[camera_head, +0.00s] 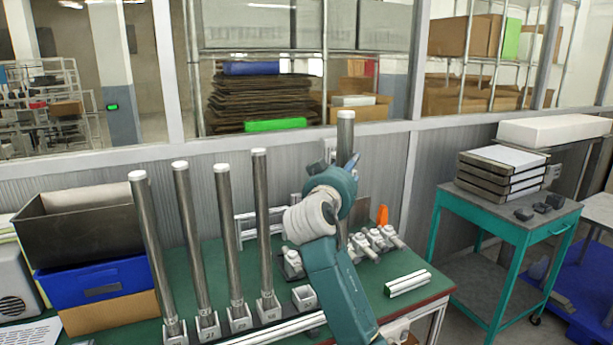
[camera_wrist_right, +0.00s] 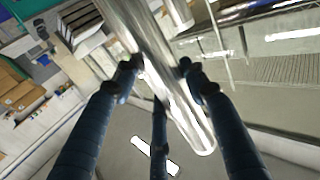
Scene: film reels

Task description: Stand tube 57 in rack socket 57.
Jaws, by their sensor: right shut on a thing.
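My right gripper (camera_head: 346,165) is shut around a long metal tube (camera_head: 346,131) and holds it upright. The tube's top sticks up above the fingers, and part of its shaft shows below, behind my arm. In the right wrist view the gripper (camera_wrist_right: 158,72) has its fingers around the shiny tube (camera_wrist_right: 180,115). The tube's lower end is hidden in the head view. An empty rack socket (camera_head: 304,297) is left of my arm, at the right end of the socket row. The numbers on the held tube and this socket are not readable. My left gripper is not in view.
Several tubes (camera_head: 222,210) with white tops stand in sockets left of the empty one. Valve-like fittings (camera_head: 375,240) and a small pale green-edged block (camera_head: 407,284) lie right of my arm. A blue bin (camera_head: 95,284) is at the left; a teal cart (camera_head: 510,222) is at the right.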

